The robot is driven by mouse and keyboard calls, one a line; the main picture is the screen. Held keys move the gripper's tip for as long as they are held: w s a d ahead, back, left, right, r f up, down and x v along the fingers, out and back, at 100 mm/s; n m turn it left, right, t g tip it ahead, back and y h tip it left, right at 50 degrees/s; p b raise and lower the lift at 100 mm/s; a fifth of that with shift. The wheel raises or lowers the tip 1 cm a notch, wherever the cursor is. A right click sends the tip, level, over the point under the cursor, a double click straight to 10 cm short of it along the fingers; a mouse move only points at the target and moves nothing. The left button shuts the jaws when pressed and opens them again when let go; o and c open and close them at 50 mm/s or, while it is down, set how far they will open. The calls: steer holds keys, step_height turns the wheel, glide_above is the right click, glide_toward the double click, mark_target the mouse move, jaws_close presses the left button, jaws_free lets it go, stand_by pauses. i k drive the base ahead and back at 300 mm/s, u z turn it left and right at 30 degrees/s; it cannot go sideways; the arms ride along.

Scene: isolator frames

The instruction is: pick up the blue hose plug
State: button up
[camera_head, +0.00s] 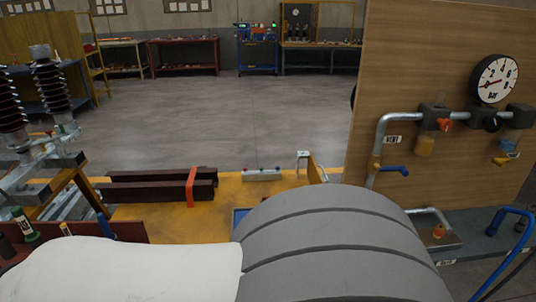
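I cannot make out a blue hose plug with certainty. A blue-handled part (396,169) sits at the lower pipe beside the VENT label, and looks more like a valve lever. A thick blue hose or tube (510,218) curves at the right edge. A blue edge (237,216) shows just behind the large grey form, which hides what lies there. My gripper is not in view; large white and grey rounded forms, likely my arm, fill the bottom.
A wooden panel (437,70) carries pipes and a pressure gauge (494,79). A yellow bench (240,190) holds dark beams (150,190) and a red clamp (192,187). Ribbed insulators (52,85) stand at left. Open floor (230,115) lies behind, with workbenches at the far wall.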

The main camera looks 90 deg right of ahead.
mark_target(501, 213)
steer(key=z, duration=4.3)
steer(key=k, duration=0.75)
steer(key=z, duration=0.4)
steer(key=i, duration=0.5)
steer(key=z, duration=0.05)
